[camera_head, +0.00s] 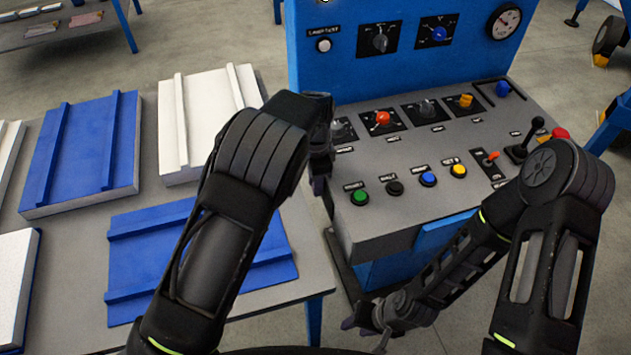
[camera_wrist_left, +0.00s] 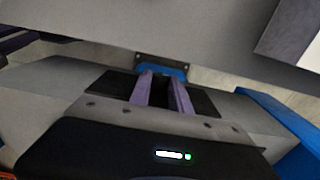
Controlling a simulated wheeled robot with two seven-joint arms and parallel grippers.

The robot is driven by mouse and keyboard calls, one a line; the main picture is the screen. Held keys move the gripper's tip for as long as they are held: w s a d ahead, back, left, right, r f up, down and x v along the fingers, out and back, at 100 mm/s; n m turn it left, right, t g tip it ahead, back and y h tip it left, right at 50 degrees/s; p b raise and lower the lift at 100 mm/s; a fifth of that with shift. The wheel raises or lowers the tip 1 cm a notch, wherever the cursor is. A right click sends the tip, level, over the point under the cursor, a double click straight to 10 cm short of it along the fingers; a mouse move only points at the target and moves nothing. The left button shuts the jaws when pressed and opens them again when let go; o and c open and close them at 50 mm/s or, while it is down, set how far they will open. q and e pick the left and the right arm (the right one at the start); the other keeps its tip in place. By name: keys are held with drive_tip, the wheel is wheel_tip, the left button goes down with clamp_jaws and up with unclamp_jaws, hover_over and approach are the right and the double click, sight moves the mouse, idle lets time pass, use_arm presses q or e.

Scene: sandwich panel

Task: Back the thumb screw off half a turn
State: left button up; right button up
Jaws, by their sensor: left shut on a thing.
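My left gripper (camera_head: 318,183) is at the left edge of the control console (camera_head: 395,215), and its arm hides part of that edge. In the left wrist view its two fingers (camera_wrist_left: 163,78) reach up to a blue piece (camera_wrist_left: 163,69) on a dark bracket and are shut on it. This blue piece appears to be the thumb screw, below a grey panel edge. The head view does not show it, and its turn angle cannot be read. My right gripper (camera_head: 366,333) hangs low in front of the console, away from it, its fingers apart and empty.
The console carries several knobs, coloured buttons (camera_head: 428,179) and a black lever (camera_head: 530,138). A blue upright panel with a gauge (camera_head: 504,22) stands behind. At left, a grey table (camera_head: 75,255) holds blue and white panels (camera_head: 85,150).

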use_arm(q)
clamp_jaws()
drive_tip(key=shift+w+a+f+g+h, duration=0.1)
drive_tip(key=shift+w+g+h, duration=0.1)
drive_tip(key=shift+g, duration=0.25)
drive_tip(key=shift+w+f+g+h, duration=0.1)
drive_tip(key=shift+g+h, duration=0.1)
drive_tip(key=shift+g, duration=0.25)
drive_tip(key=r+g+p, duration=0.1)
drive_tip(key=g+p, duration=0.1)
drive_tip(key=p, duration=0.6)
drive_tip(key=shift+h, duration=0.3)
drive_tip(key=shift+f+p, duration=0.1)
drive_tip(key=shift+p, duration=0.35)
drive_tip(key=shift+f, duration=0.3)
drive_tip(key=o, duration=0.6)
unclamp_jaws()
drive_tip(key=shift+o, duration=0.2)
